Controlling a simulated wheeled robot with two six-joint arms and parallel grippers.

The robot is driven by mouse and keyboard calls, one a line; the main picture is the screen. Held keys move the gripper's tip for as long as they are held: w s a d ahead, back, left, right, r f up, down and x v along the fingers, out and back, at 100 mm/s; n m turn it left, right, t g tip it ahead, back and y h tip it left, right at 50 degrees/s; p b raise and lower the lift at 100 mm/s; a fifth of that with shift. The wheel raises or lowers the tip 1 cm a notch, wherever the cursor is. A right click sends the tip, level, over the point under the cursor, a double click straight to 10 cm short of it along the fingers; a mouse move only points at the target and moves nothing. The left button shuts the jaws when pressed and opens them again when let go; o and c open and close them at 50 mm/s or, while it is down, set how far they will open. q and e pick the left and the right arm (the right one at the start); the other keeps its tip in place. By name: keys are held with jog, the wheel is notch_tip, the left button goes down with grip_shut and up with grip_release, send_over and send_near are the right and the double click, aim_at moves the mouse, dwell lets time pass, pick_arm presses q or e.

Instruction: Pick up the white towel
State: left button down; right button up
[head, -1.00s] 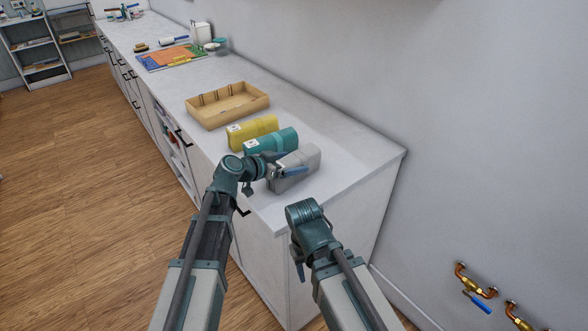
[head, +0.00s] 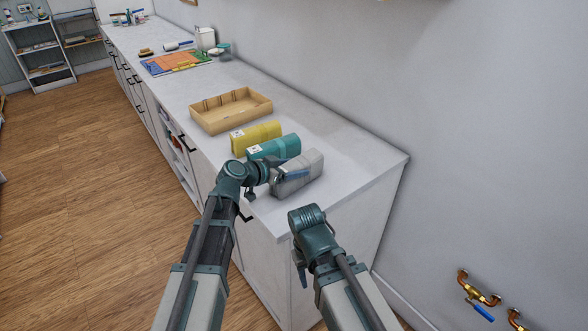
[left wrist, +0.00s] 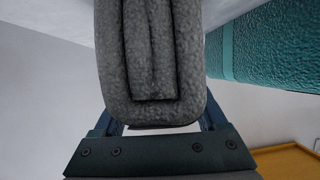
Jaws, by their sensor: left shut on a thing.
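The white towel (head: 308,165) looks light grey and is folded into a thick roll near the front end of the counter. My left gripper (head: 290,175) is shut on it, with a finger along its near side. In the left wrist view the towel (left wrist: 150,60) fills the space between the two fingers (left wrist: 153,120) and looks dark grey. I cannot tell whether any gap lies under it. My right gripper (head: 300,272) hangs low in front of the counter's end, away from the towels. Its fingers are mostly hidden by its own wrist.
A teal towel (head: 276,147) lies just behind the white one, with a yellow towel (head: 256,136) beyond it. A wooden tray (head: 230,108) stands further back on the counter (head: 345,155). The wall (head: 470,110) bounds the right side; pipes (head: 478,290) stick out low there.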

pick_arm(q)
notch_tip(320, 180, up, 4)
jog(key=p, duration=0.3)
jog(key=shift+p, duration=0.3)
jog(key=shift+s+a+f+b, duration=0.3)
jog(key=shift+s+a, duration=0.4)
jog(key=shift+s, duration=0.25)
jog(key=s+a+r+p, duration=0.1)
jog(key=s+a, duration=0.8)
jog(key=s, duration=0.1)
jog(key=shift+s+a+r, duration=0.1)
jog(key=shift+a, duration=0.1)
